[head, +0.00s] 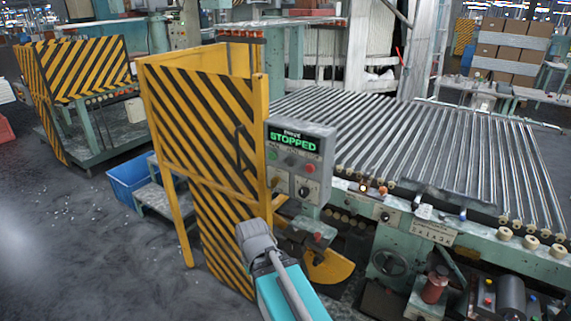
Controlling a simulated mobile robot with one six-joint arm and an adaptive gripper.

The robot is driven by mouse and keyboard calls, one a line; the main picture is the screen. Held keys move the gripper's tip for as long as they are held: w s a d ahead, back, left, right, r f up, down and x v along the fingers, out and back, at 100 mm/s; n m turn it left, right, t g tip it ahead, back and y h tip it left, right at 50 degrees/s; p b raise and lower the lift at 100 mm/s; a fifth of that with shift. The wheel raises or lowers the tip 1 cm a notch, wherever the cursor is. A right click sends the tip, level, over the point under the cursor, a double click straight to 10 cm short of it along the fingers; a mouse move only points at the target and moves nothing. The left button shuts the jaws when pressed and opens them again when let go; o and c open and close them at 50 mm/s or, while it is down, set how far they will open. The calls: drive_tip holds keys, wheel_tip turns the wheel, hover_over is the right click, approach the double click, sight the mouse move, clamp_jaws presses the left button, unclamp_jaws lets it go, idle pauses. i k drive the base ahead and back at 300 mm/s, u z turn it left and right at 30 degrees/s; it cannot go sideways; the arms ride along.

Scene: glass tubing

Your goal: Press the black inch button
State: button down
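A grey control box (300,160) stands at the near left corner of the roller bed, beside the yellow-and-black guard. Its lit display (296,142) reads "STOPPED" in green. Below the display is a row of small buttons: a green one (273,155) at left, a dark one (290,160) in the middle and a red one (310,168) at right. The button labels are too small to read. Dark rotary knobs sit lower on the box. My arm shows at the bottom centre, below and left of the box. No gripper fingers show, and nothing of mine touches the box.
The striped guard (205,130) stands just left of the box. The roller bed (440,145) spreads to the right, with a green machine frame (440,255) below it. A red-topped button unit (318,238) sits under the box. A blue bin (128,180) and open floor lie left.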

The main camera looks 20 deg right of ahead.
sight(290, 162)
drive_tip(key=k, duration=1.75)
drive_tip(key=z, duration=0.7)
drive_tip(key=i, duration=1)
drive_tip(key=u, duration=0.05)
